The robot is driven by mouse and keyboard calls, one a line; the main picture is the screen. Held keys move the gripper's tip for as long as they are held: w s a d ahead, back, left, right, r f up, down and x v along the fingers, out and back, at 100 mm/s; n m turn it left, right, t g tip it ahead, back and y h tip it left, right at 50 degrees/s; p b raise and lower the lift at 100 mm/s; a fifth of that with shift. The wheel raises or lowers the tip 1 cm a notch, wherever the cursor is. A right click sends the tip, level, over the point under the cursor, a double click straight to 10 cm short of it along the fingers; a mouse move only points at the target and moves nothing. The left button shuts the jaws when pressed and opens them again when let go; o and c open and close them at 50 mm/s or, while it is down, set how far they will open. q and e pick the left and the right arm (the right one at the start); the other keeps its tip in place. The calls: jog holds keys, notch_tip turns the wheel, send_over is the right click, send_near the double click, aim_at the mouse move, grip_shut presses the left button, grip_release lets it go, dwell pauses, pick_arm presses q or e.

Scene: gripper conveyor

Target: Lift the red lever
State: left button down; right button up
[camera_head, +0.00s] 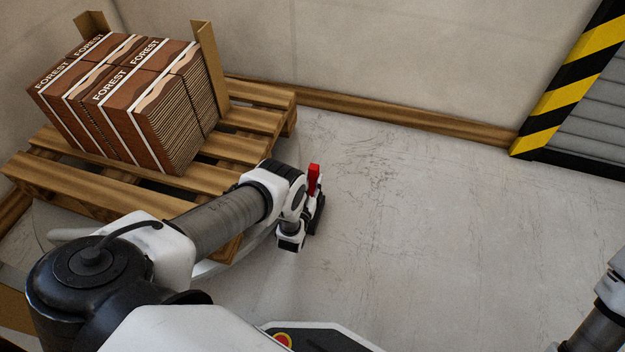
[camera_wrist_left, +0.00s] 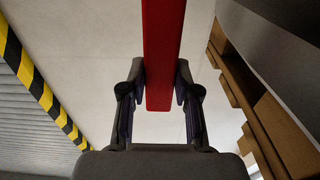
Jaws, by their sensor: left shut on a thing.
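The red lever (camera_head: 314,180) stands up beside the end of my left arm in the head view, near the pallet's right corner. In the left wrist view the lever (camera_wrist_left: 161,50) is a long red bar that runs from the top edge down between the fingers. My left gripper (camera_wrist_left: 161,88) is shut on it, with one finger against each side. In the head view the left gripper (camera_head: 316,212) is small and dark and partly hidden by my wrist. What the lever is fixed to cannot be seen. My right gripper is not in view; only part of my right arm shows at the right edge.
A wooden pallet (camera_head: 252,118) with several brown boxes (camera_head: 130,100) marked FOREST stands at the left. A yellow-and-black striped frame (camera_head: 568,85) borders a grey shutter (camera_head: 592,135) at the upper right. The grey floor (camera_head: 440,230) between is clear.

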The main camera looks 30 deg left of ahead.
pick_arm(q)
jog(key=c, duration=0.8)
grip_release()
jog(key=shift+c, duration=0.2)
jog(key=v, duration=1.2)
jog(key=shift+s, duration=0.1)
